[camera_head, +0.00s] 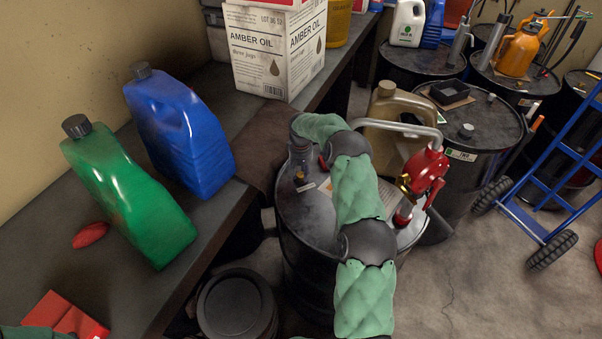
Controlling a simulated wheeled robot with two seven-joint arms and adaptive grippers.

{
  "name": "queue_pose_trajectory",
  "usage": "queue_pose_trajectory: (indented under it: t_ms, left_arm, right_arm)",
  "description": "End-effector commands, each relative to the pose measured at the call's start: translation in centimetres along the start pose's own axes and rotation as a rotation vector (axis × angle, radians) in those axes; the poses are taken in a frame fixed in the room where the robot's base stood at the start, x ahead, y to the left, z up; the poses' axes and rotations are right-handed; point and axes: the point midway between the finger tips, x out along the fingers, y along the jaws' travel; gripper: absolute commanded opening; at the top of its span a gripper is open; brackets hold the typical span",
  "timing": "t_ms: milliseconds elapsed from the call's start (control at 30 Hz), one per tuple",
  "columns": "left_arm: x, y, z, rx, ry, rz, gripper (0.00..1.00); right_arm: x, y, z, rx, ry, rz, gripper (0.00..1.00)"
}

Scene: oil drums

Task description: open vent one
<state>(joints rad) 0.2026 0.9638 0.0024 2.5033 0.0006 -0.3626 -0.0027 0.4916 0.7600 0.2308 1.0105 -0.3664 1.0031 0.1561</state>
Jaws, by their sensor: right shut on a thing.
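A black oil drum (290,218) stands beside the bench in the middle of the head view. My right arm, in a green sleeve, reaches over its top from below. My right gripper (299,172) points down at the left part of the drum lid and is shut on a small vent fitting there. The gripper covers most of the fitting, so whether it is open cannot be told. A red hand pump (426,172) with a grey spout stands at the right of the same lid. My left gripper is not in view.
The bench (150,290) holds a green jug (130,195), a blue jug (180,130) and an Amber Oil box (275,50). A tan jug (393,115) stands behind my arm. Other drums (480,130) and a blue hand truck (560,165) are at right. Floor at lower right is clear.

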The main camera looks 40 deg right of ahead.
Motion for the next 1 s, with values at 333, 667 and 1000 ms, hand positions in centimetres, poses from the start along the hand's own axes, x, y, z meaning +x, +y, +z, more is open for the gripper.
queue_pose_trajectory:
  t_ms: [333,667,1000]
  left_arm:
    - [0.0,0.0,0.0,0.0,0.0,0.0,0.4]
    - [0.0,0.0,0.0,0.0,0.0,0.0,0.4]
    - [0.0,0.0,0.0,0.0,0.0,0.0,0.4]
  right_arm:
    - [-0.3,0.1,-0.3,-0.004,0.011,0.001,0.02]
    - [-0.2,0.0,-0.2,-0.003,0.006,0.001,0.59]
    - [-2.1,0.0,-0.2,-0.003,0.007,0.0,0.59]
